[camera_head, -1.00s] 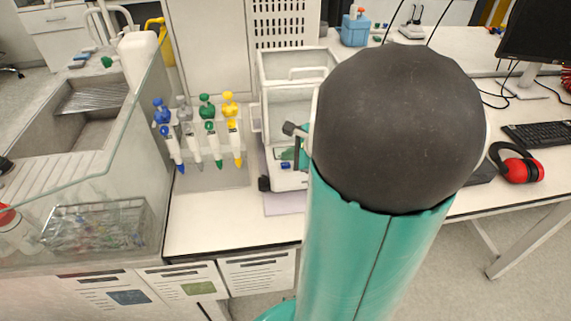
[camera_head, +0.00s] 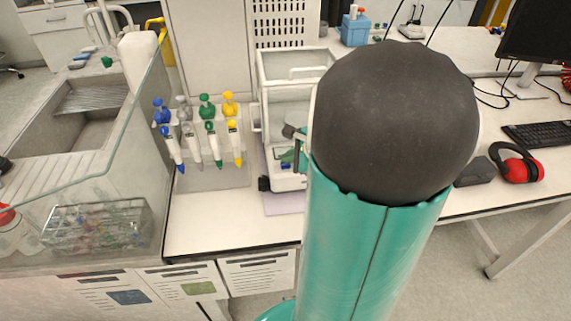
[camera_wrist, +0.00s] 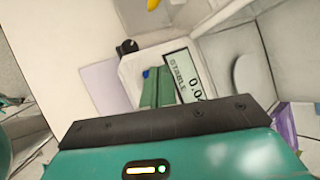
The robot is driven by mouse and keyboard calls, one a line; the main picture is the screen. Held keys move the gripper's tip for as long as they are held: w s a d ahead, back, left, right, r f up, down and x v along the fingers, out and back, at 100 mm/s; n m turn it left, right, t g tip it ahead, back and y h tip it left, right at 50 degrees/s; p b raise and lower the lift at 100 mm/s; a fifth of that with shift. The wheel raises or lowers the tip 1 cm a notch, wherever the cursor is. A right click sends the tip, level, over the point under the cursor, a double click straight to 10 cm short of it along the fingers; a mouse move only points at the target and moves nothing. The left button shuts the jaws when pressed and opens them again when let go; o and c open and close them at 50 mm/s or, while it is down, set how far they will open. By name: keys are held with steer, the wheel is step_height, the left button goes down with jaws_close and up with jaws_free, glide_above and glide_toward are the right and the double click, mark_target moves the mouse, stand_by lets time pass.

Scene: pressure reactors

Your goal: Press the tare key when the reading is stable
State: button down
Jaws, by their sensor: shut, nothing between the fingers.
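The balance (camera_head: 291,68) is a white instrument with a clear glass draft shield, standing on the bench left of my arm. Its display (camera_wrist: 184,72) reads STABLE and a value starting 0.0, with the last digits cut off by my gripper. A small blue key (camera_wrist: 146,73) shows on the front panel, also in the head view (camera_head: 285,165); its label is not legible. My gripper (camera_wrist: 158,72) has its green fingers together and empty, over the panel between the blue key and the display. Whether the fingertips touch the panel cannot be told.
A rack holds several coloured pipettes (camera_head: 208,133) left of the balance. A black knob or foot (camera_wrist: 127,47) sits at the balance's corner. Red ear defenders (camera_head: 522,169) and a keyboard (camera_head: 540,133) lie at right. Bare bench (camera_head: 215,220) lies in front.

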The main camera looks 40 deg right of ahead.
mark_target(289, 167)
steer(key=shift+f, duration=0.4)
stand_by(0.4)
stand_by(0.4)
steer(key=shift+r, duration=0.85)
steer(key=shift+r, duration=2.5)
